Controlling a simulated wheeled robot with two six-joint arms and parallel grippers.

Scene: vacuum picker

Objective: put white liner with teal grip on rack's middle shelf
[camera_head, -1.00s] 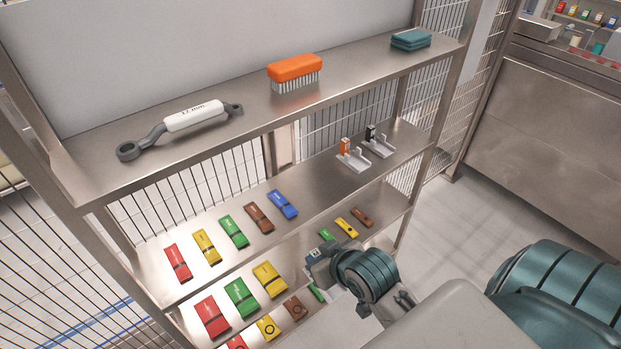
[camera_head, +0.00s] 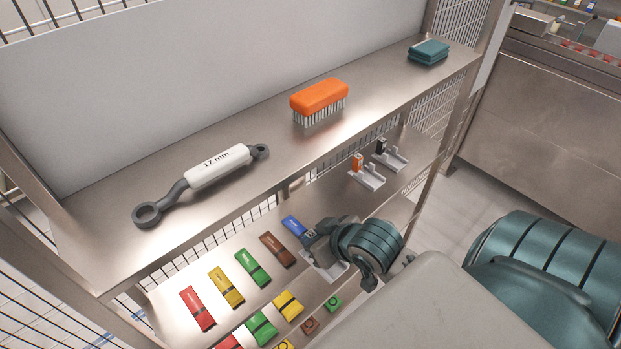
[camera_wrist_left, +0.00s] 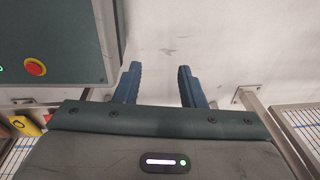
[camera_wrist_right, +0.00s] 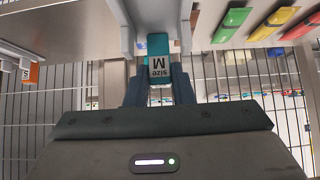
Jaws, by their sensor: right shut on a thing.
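My right gripper (camera_head: 322,248) is shut on the teal grip of a white liner (camera_head: 334,272). It holds the liner at the front of the rack's middle shelf (camera_head: 398,207), close to the blue piece; I cannot tell whether the liner touches the shelf. In the right wrist view the teal grip (camera_wrist_right: 158,66) carries a label "size M" between the fingers, with white liner walls on both sides. Two other white liners, one with an orange grip (camera_head: 357,163) and one with a black grip (camera_head: 381,146), stand farther right on that shelf. My left gripper (camera_wrist_left: 159,85) is open and empty.
Red, yellow, green, brown and blue (camera_head: 294,225) pieces line the middle shelf's left part. The top shelf (camera_head: 260,140) above holds a wrench (camera_head: 218,165), an orange brush (camera_head: 319,97) and teal pads (camera_head: 428,51). More coloured pieces lie on the lower shelf.

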